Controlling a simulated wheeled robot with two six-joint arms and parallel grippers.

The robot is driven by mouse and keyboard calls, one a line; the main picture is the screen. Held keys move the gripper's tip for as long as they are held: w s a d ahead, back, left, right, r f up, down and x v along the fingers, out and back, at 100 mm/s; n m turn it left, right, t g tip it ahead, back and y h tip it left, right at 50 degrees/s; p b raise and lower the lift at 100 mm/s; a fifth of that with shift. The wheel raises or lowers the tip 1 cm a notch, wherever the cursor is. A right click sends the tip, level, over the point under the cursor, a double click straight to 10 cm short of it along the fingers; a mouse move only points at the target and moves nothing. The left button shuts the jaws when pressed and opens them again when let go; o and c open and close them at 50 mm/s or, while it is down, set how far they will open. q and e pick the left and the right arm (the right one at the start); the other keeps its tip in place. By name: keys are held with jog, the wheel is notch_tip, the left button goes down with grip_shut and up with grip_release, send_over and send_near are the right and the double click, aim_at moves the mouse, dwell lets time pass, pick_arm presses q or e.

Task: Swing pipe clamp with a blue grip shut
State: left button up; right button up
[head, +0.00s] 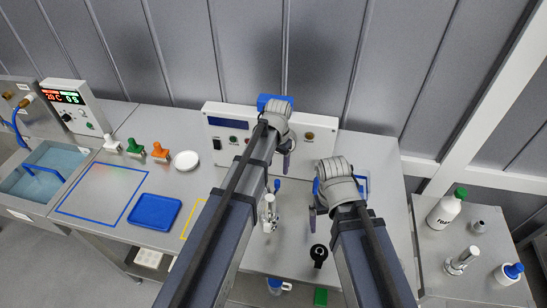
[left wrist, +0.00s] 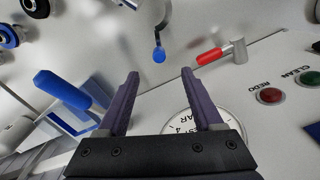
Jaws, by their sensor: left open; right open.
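In the head view a metal fitting (head: 268,213) stands on the bench with a small upright blue grip (head: 277,186) beside it. The left wrist view shows a blue knob (left wrist: 159,55) on a thin lever beyond my fingertips, and a larger blue handle (left wrist: 62,88) left of them; I cannot tell which belongs to the pipe clamp. My left gripper (head: 286,155) is open and empty before the control panel; its fingers also show in the left wrist view (left wrist: 160,75), apart from both blue parts. My right gripper (head: 315,212) is open, low over the bench, right of the fitting.
The control panel (head: 228,139) stands at the back; a red handle (left wrist: 210,57) and a round gauge (left wrist: 192,122) show in the left wrist view. A black round-headed part (head: 319,254) is near the right gripper. A blue tray (head: 155,211) lies left; a bottle (head: 447,207) stands right.

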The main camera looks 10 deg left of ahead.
aim_at(278, 181)
pick_arm(q)
jog(key=shift+f, duration=0.15)
pick_arm(e)
jog(key=shift+d+f, duration=0.1)
jog(key=shift+f, duration=0.05)
pick_arm(q)
notch_tip(278, 181, down, 11)
jog(key=b, duration=1.1)
pick_arm(e)
notch_tip(278, 181, down, 11)
jog(key=shift+r, duration=0.1)
pick_arm(q)
jog(key=shift+c, duration=0.2)
grip_shut()
jog(key=shift+s+d, duration=0.1)
jog(key=shift+d, duration=0.05)
